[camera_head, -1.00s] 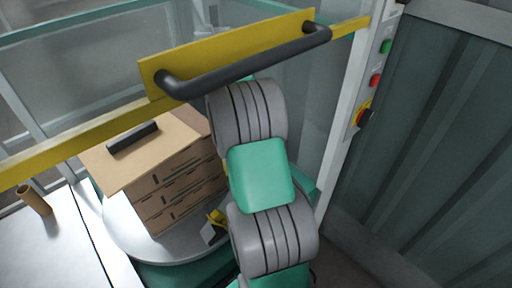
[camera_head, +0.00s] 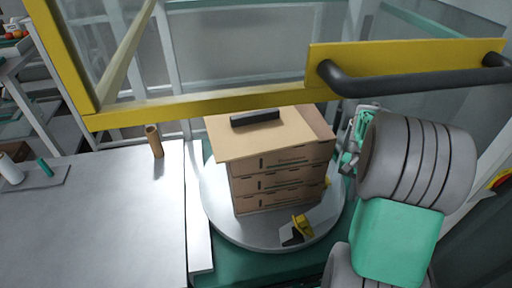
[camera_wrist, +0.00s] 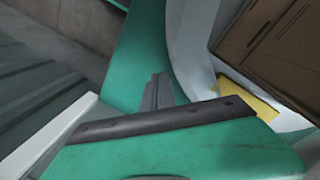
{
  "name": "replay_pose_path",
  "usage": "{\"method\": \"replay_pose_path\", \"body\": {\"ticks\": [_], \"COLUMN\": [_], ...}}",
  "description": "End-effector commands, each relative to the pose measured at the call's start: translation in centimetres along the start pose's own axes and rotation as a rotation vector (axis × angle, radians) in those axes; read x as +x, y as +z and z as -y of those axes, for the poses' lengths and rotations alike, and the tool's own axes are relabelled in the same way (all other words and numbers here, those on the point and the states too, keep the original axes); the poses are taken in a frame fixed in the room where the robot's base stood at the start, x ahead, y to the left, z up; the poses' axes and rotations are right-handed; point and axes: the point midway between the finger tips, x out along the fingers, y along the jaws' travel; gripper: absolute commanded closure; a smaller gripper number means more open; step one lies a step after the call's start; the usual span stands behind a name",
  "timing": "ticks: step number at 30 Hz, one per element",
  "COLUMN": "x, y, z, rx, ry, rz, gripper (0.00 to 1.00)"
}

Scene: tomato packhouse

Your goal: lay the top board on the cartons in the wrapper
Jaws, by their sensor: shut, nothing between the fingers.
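The top board (camera_head: 235,148), a tan sheet with a black bar handle (camera_head: 255,118), lies flat on the stack of brown cartons (camera_head: 280,185). It sits off to the left: its left edge overhangs, and a strip of carton top shows at the right. The cartons stand on the wrapper's round grey turntable (camera_head: 222,215). My gripper (camera_head: 350,152) is shut and empty, right of the cartons and apart from the board, partly hidden by my arm. In the wrist view, brown cartons (camera_wrist: 280,45) show at the upper right; the board cannot be made out.
A yellow guard bar (camera_head: 210,107) with a black handle (camera_head: 415,84) crosses above the cartons. A yellow-and-black device (camera_head: 300,228) sits at the turntable's front. A grey table (camera_head: 100,220) stands left, with a brown tube (camera_head: 154,141) at its far right corner; most of it is clear.

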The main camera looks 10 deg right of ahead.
Motion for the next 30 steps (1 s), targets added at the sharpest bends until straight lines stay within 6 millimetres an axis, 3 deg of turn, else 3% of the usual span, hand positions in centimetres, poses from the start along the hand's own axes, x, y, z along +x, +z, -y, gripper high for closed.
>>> {"method": "replay_pose_path", "body": {"ticks": [5, 9, 12, 15, 17, 30], "x": [0.7, -0.9, -3.0, -6.6, -7.5, -7.6], "y": [8.9, 17.3, 20.7, 21.6, 22.3, 23.0], "z": [1.7, 4.7, 6.7, 9.4, 10.4, 11.0], "rx": [-0.285, -0.51, -0.638, -0.737, -0.781, -0.812], "ry": [-0.044, -0.09, -0.118, -0.162, -0.176, -0.178], "rz": [0.021, -0.039, -0.127, -0.245, -0.275, -0.274], "gripper": [1.0, 1.0, 1.0, 1.0, 1.0, 1.0]}}
